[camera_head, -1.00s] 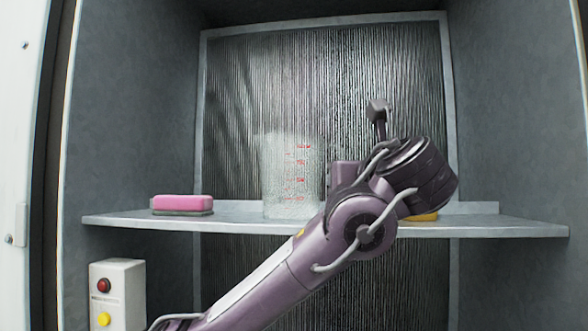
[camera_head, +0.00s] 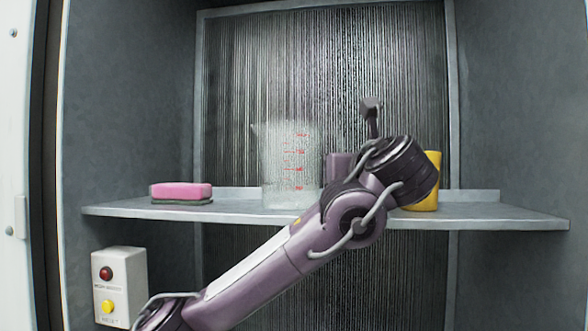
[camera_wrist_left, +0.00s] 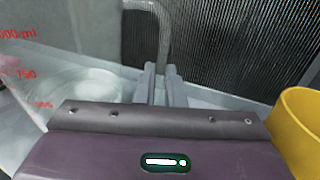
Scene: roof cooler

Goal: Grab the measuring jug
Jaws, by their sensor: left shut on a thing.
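The clear measuring jug (camera_head: 283,160) with red markings stands upright on the shelf, left of my left arm in the head view. In the left wrist view the jug (camera_wrist_left: 65,65) fills the left side, with its clear handle (camera_wrist_left: 161,35) at the middle. My left gripper (camera_wrist_left: 161,85) is shut on the jug's handle, its two fingers close together. In the head view my arm hides the fingertips and handle. My right gripper is not in view.
A pink and grey sponge (camera_head: 181,192) lies on the shelf (camera_head: 120,210) at the left. A yellow container (camera_head: 433,183) stands right of my left wrist, partly hidden. A button box (camera_head: 119,287) is on the lower left. The shelf's right end is clear.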

